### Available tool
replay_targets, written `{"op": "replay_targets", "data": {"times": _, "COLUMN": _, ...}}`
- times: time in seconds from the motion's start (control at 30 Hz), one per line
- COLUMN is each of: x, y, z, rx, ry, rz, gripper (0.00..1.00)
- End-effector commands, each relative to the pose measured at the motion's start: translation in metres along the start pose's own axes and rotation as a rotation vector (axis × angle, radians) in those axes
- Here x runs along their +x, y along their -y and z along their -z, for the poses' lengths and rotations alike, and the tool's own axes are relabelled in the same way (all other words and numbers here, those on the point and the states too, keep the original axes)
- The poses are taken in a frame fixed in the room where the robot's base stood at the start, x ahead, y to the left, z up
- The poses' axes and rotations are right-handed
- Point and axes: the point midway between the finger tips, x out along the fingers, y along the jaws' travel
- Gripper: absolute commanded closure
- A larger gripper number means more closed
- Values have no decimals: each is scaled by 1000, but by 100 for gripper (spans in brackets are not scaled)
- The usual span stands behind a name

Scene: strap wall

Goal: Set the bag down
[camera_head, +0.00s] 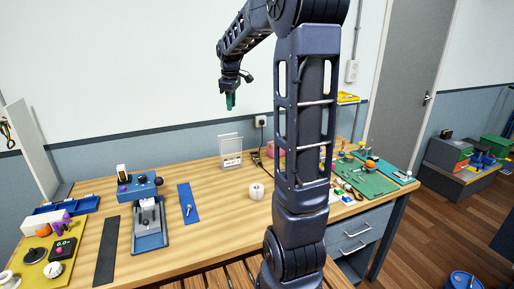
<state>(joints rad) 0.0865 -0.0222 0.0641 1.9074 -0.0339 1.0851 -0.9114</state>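My gripper (231,101) hangs high in front of the white wall, pointing down, at the end of my dark arm. Its fingers are greenish and look close together, but they are too small to tell whether they are open or shut. No bag hangs visibly from it. I cannot make out a bag anywhere in this view; my arm hides part of the bench and the wall behind it.
A wooden workbench (225,211) stands below, with a blue-grey device (149,222), a white roll (256,191), a yellow tray (40,270) and a green board (364,177). Bare wood shows between them. A stepped unit (462,160) and open floor are at right.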

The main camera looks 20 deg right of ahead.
Motion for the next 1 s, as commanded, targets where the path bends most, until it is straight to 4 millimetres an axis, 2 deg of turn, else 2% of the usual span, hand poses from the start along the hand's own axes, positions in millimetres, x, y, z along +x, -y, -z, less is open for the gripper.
{"op": "replay_targets", "data": {"times": 0.03, "x": -9, "y": 15, "z": -9, "rx": 37, "ry": -8, "rz": -11, "gripper": 76}}
{"op": "replay_targets", "data": {"times": 0.13, "x": -19, "y": 41, "z": -26, "rx": 126, "ry": -24, "rz": -28, "gripper": 76}}
{"op": "replay_targets", "data": {"times": 0.43, "x": -36, "y": 121, "z": -81, "rx": 392, "ry": -82, "rz": -65, "gripper": 76}}
{"op": "replay_targets", "data": {"times": 0.6, "x": -35, "y": 166, "z": -113, "rx": 541, "ry": -121, "rz": -77, "gripper": 76}}
{"op": "replay_targets", "data": {"times": 0.8, "x": -24, "y": 216, "z": -148, "rx": 715, "ry": -172, "rz": -82, "gripper": 76}}
{"op": "replay_targets", "data": {"times": 1.0, "x": -10, "y": 251, "z": -174, "rx": 848, "ry": -214, "rz": -78, "gripper": 76}}
